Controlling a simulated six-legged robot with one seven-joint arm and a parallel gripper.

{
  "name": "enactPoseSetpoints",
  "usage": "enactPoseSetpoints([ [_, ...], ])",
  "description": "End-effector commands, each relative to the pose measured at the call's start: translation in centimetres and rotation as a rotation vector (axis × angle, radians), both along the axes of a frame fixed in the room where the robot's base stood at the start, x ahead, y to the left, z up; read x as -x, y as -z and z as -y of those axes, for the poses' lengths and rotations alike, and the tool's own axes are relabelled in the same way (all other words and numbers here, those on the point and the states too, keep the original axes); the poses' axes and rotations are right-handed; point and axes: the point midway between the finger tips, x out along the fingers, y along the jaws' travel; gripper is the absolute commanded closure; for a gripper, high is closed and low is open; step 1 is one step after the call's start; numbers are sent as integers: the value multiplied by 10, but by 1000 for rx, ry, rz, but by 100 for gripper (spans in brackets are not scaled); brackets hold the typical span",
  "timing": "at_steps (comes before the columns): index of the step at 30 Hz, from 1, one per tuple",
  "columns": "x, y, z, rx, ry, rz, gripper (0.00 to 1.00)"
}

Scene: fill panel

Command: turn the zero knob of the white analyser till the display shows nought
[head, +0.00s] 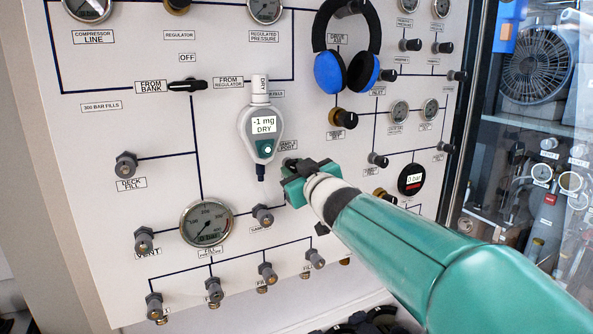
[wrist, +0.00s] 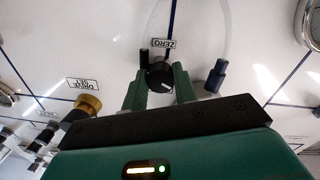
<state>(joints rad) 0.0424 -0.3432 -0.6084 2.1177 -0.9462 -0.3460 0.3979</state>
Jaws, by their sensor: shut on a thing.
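The white analyser (head: 262,108) hangs on the panel in the head view. Its display (head: 264,125) reads "-1 mg DRY". My gripper (head: 290,172) is at the panel, just right of and below the analyser. In the wrist view its two green fingers (wrist: 159,82) stand on either side of the black zero knob (wrist: 160,74), shut on it. The knob carries a white pointer line. The ZERO label (wrist: 164,43) shows upside down beside it. In the head view the knob is hidden by my gripper.
Blue headphones (head: 345,70) hang at the upper right of the gripper. A round black gauge reading "0 bar" (head: 411,179) is to the right.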

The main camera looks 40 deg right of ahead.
Motion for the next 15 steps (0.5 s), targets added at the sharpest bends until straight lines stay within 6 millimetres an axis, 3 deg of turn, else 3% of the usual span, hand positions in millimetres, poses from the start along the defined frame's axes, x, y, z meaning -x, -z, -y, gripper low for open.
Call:
enactPoseSetpoints([
  [5,0,0,0,-2,0,1,95],
  [6,0,0,0,-2,0,1,66],
  [9,0,0,0,-2,0,1,50],
  [15,0,0,0,-2,0,1,50],
])
